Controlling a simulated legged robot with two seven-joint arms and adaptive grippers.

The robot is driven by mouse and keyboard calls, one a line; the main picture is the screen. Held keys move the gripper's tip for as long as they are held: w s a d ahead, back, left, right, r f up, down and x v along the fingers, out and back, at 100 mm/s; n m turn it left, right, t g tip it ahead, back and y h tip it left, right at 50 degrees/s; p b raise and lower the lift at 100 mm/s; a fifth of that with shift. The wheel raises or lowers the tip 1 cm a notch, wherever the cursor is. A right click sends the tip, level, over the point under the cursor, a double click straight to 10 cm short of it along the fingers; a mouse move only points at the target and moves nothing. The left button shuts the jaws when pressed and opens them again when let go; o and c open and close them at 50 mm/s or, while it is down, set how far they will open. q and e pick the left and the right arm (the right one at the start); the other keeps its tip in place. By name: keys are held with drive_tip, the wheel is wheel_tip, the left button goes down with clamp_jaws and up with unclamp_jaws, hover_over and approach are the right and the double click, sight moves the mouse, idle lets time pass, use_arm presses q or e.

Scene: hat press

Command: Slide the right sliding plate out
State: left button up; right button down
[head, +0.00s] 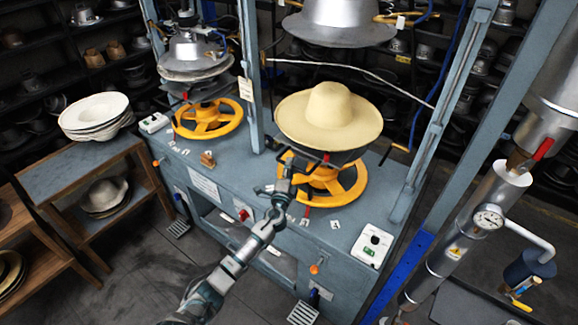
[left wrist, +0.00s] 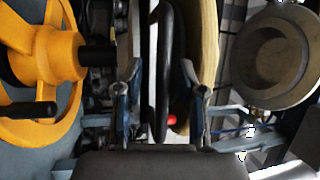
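The right sliding plate (head: 346,156) shows as a dark edge under a cream wide-brimmed hat (head: 330,112) at the right press station. My left gripper (head: 284,177) is at the front of this station, just below the hat's front brim and beside the yellow handwheel (head: 340,190). In the left wrist view its fingers (left wrist: 161,80) are apart, with a black curved bar (left wrist: 166,50) between them, probably the plate's handle or rim. A gap shows on one side of the bar; I cannot tell whether either finger touches it. My right gripper is not in view.
A metal press head (head: 340,22) hangs above the hat. Blue-grey posts (head: 440,110) flank the station. A control box (head: 372,245) sits at the machine's front right corner. A pipe with a gauge (head: 488,218) stands at the right. A wooden side table with white hats (head: 95,112) is at the left.

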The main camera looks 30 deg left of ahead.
use_arm(q)
drive_tip(key=shift+w+d+r, duration=0.2)
drive_tip(key=shift+w+d, duration=0.1)
drive_tip(key=shift+a+f, duration=0.1)
drive_tip(key=shift+a, duration=0.25)
drive_tip(key=c, duration=0.7)
drive_tip(key=shift+s+a, duration=0.1)
clamp_jaws()
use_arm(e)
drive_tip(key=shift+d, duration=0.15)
use_arm(q)
drive_tip(key=shift+f, duration=0.1)
